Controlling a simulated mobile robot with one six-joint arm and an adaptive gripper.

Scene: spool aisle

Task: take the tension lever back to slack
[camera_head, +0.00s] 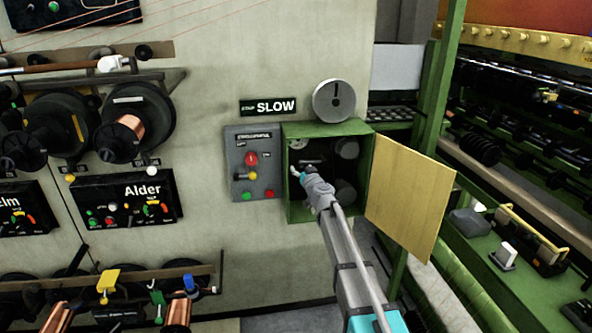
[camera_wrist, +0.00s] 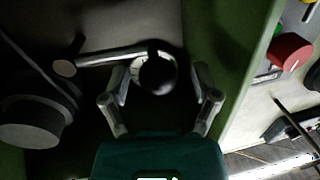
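The lever (camera_wrist: 110,56) in the wrist view is a pale bar running roughly sideways inside a dark box, with a round black knob (camera_wrist: 157,74) at its right end. I take it as the tension lever; no slack mark is readable. My gripper (camera_wrist: 160,85) is open, with one finger on each side of the knob and gaps visible on both sides. Whether anything touches in depth, I cannot tell. In the head view my gripper (camera_head: 306,174) reaches into the green open-fronted box (camera_head: 290,200), and the arm hides part of the inside.
The box's yellow door (camera_head: 408,197) stands open to the right of my arm. A grey control panel (camera_head: 240,185) with a red knob and coloured buttons is left of the box. A SLOW sign (camera_head: 268,106) and a grey disc (camera_head: 335,100) are above. Wire spools (camera_head: 130,125) fill the left wall.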

